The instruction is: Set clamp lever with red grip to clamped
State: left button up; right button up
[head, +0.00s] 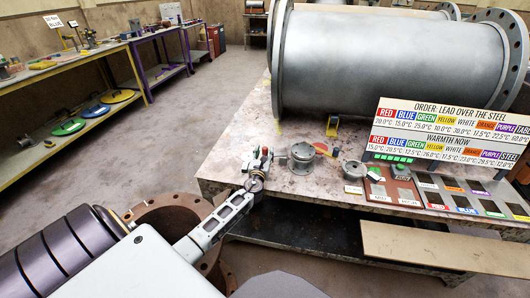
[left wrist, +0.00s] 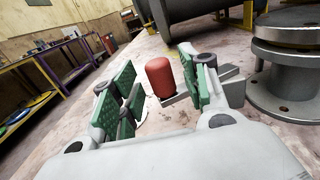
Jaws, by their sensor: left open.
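The red grip (left wrist: 159,76) of the clamp lever stands roughly upright in the left wrist view, with grey metal clamp parts (left wrist: 232,92) to its right. In the head view the red grip (head: 265,151) is small, at the near left part of the bench. My left gripper (head: 256,176) reaches it from the lower left. In the left wrist view its green-padded fingers (left wrist: 157,82) are open, with the grip showing in the gap between them. No contact is clear, and the grip's lower end is partly hidden. My right gripper is not in view.
A grey flanged fitting (head: 302,158) stands just right of the clamp. A large steel pipe (head: 390,58) lies on the bench behind. A sign (head: 447,128) and coloured sample tiles (head: 462,198) are at the right. A rusty flange ring (head: 170,212) is below the arm.

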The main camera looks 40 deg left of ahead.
pick_arm(q)
jog(key=shift+x, duration=0.95)
grip_shut()
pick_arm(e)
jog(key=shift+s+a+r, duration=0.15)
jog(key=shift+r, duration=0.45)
